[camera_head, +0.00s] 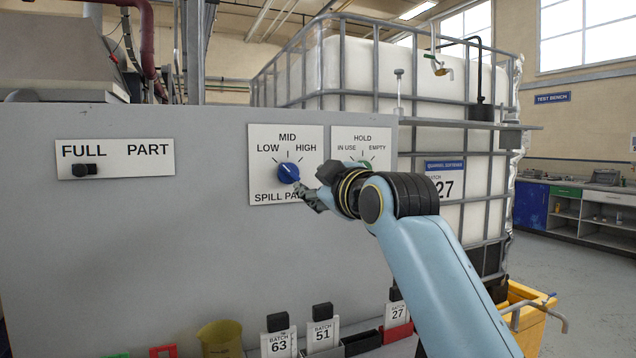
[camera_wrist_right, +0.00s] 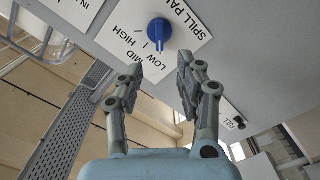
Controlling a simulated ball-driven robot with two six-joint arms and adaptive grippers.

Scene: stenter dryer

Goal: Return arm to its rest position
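My right gripper (camera_head: 308,192) is just in front of the spill pallet panel (camera_head: 258,136), at the lower right of its blue knob (camera_head: 288,173). In the right wrist view, my right gripper (camera_wrist_right: 158,76) has its two fingers spread with nothing between them. The blue knob (camera_wrist_right: 160,30) shows beyond the fingertips, apart from them. Its white mark appears to face the LOW label in that view. The wrist hides part of the panel's lower lettering in the head view. My left gripper is not in view.
A HOLD panel (camera_head: 345,136) is right of the knob, partly behind my wrist. A FULL/PART slider (camera_head: 86,170) is on the left. A caged white tank (camera_head: 465,150) stands behind. Open floor (camera_head: 590,290) lies right.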

